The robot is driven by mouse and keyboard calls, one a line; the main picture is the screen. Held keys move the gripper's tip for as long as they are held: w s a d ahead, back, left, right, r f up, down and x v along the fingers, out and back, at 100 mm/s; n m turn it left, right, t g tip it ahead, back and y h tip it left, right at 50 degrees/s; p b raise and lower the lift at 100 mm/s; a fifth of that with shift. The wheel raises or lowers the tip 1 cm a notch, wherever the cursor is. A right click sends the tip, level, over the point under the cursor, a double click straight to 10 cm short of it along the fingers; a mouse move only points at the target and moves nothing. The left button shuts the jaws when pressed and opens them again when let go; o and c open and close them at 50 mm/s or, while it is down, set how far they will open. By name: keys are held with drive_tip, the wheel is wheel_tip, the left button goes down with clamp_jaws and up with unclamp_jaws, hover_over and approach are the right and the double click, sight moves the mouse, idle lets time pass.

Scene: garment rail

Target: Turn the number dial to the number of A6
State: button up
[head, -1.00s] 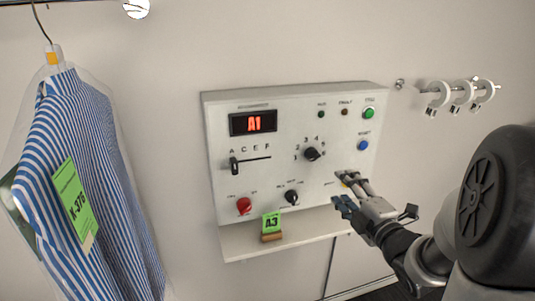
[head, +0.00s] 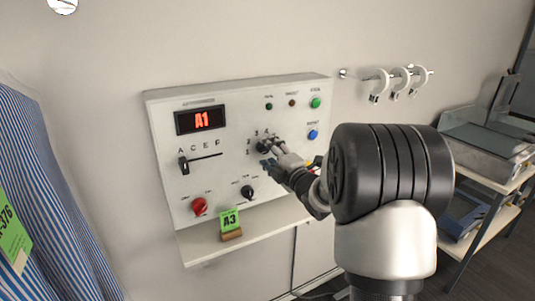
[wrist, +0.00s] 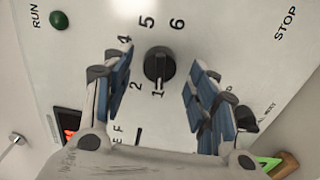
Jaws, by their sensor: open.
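The number dial (wrist: 159,66) is a black knob with a pale pointer line, ringed by printed numbers. In the wrist view its pointer end is at the 1. My gripper (wrist: 160,62) is open, with one blue-padded finger on each side of the dial. I see a gap on both sides and cannot tell any contact. In the head view my gripper (head: 268,156) is at the dial and partly covers the numbers. The display (head: 201,121) reads A1 in red. The letter slider (head: 184,166) stands at A.
The panel (head: 225,180) also bears a red knob (head: 199,206), another black knob (head: 247,192), and green (head: 316,102) and blue (head: 313,134) buttons. A green A3 tag (head: 230,219) stands on the ledge below. A striped shirt (head: 50,200) hangs at left; a rack (head: 490,155) stands at right.

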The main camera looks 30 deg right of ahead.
drive_tip(key=shift+w, duration=0.8)
drive_tip(key=shift+c, duration=0.3)
drive_tip(key=c, duration=1)
